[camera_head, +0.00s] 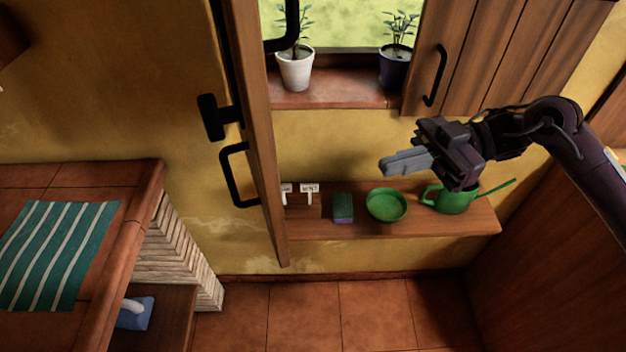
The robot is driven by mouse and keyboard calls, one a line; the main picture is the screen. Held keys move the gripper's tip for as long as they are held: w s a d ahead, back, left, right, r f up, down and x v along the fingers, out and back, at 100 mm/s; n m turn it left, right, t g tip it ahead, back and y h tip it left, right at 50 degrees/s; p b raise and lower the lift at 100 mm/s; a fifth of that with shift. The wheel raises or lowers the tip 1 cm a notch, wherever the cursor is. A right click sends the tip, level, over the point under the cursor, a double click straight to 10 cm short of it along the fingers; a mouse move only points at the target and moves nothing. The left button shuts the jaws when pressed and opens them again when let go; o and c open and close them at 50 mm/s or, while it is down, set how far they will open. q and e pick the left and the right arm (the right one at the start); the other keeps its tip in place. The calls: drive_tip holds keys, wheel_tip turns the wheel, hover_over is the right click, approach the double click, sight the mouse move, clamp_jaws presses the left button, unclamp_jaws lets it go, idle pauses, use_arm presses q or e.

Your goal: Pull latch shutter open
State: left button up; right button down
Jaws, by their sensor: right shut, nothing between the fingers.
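A wooden shutter (255,130) on the left stands swung out from the window, seen nearly edge-on. A black latch (212,118) and a black handle (230,178) stick out from its left side; another black handle (292,30) shows on its right side. The right wooden shutter (480,60) has its own black handle (434,76) and stands to the right of the window opening (345,22). My right gripper (388,165) is shut and empty, below the right shutter and apart from both shutters, its fingers pointing left. My left gripper is out of view.
A white potted plant (296,70) and a dark one (395,68) stand on the sill. The low shelf (430,228) holds small white tags (309,189), a sponge (343,208), a green bowl (386,205) and a green watering can (455,203). A tiled counter (130,185) is at left.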

drive_tip(key=p+x, duration=0.7)
drive_tip(key=x, duration=0.7)
drive_tip(key=shift+s, duration=0.35)
drive_tip(key=shift+r, duration=0.15)
drive_tip(key=shift+a, duration=0.15)
